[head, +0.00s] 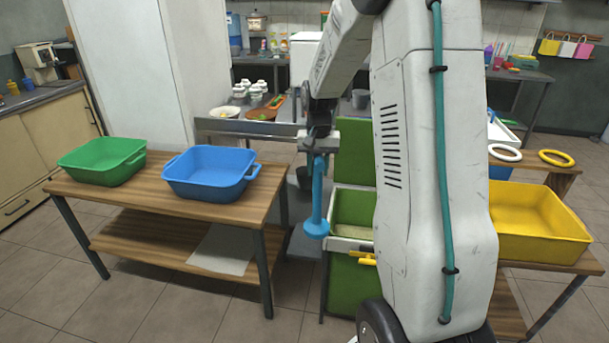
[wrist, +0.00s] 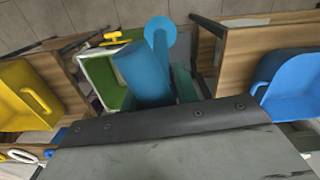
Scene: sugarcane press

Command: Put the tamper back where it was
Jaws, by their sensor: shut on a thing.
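The tamper (head: 317,205) is blue, with a long shaft and a wider round foot at its lower end. My gripper (head: 319,143) is shut on its upper end and holds it upright in the air, foot down. In the head view it hangs just left of the green press (head: 352,208), overlapping its white-rimmed left edge. In the wrist view the tamper's thick shaft (wrist: 142,72) and disc-shaped foot (wrist: 160,29) show above the dark edge of my wrist. I cannot tell whether the foot touches anything.
A wooden table on the left carries a green tub (head: 103,162) and a blue tub (head: 209,172). A yellow tub (head: 540,228) stands on the right table, with a white ring (head: 505,153) and a yellow ring (head: 556,158) behind. A yellow handle (head: 362,257) juts from the press front.

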